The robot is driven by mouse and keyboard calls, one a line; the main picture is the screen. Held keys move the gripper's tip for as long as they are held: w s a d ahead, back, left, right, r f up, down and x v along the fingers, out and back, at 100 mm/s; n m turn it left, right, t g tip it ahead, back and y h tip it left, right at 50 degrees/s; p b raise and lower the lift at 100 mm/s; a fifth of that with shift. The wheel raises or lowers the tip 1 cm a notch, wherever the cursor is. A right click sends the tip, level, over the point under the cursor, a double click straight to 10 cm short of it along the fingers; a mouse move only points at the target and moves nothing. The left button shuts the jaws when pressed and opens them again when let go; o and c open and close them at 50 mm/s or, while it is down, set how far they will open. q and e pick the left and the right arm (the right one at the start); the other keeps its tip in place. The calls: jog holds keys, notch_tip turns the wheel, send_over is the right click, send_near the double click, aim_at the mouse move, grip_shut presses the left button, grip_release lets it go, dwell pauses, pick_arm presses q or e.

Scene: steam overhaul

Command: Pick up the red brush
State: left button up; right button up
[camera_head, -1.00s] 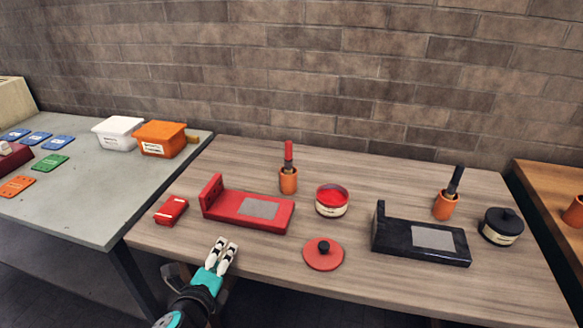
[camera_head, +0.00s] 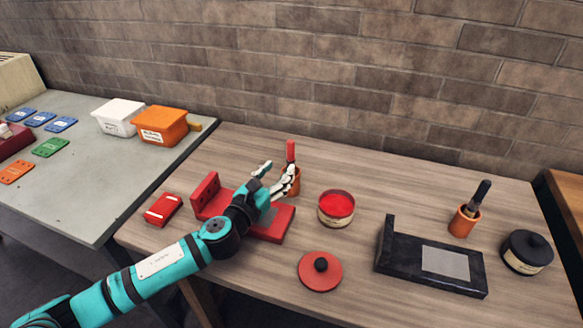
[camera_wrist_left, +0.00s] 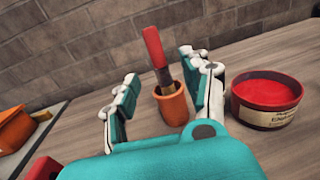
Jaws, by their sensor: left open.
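The red brush (camera_head: 291,151) stands in a small terracotta cup (camera_head: 297,187) toward the back of the wooden table. In the left wrist view the red-handled brush (camera_wrist_left: 153,46) leans slightly left in its cup (camera_wrist_left: 172,104). My left gripper (camera_head: 276,173) is open at the cup; in the head view its fingers partly cover the cup. In the left wrist view the brush and cup show between the two open fingers (camera_wrist_left: 158,80), with nothing held. I cannot tell whether a finger touches the cup. My right gripper is not in view.
A red block stand (camera_head: 206,190) lies under my left arm. An open red tin (camera_head: 336,208) stands right of the cup, and its red lid (camera_head: 320,270) lies in front. A black stand (camera_head: 430,260), dark brush (camera_head: 478,195) and black-lidded tin (camera_head: 527,251) are at right. A brick wall rises behind.

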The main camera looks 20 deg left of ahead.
aim_at(289, 158)
pick_arm(q)
jog(key=w, duration=0.2)
jog(key=shift+w+d, duration=0.2)
jog(key=shift+w, duration=0.45)
jog(key=w, duration=0.3)
jog(key=shift+w+d, duration=0.3)
jog(key=shift+w+d+f, duration=0.1)
jog(key=shift+w, duration=0.4)
jog(key=shift+s, duration=0.1)
grip_shut()
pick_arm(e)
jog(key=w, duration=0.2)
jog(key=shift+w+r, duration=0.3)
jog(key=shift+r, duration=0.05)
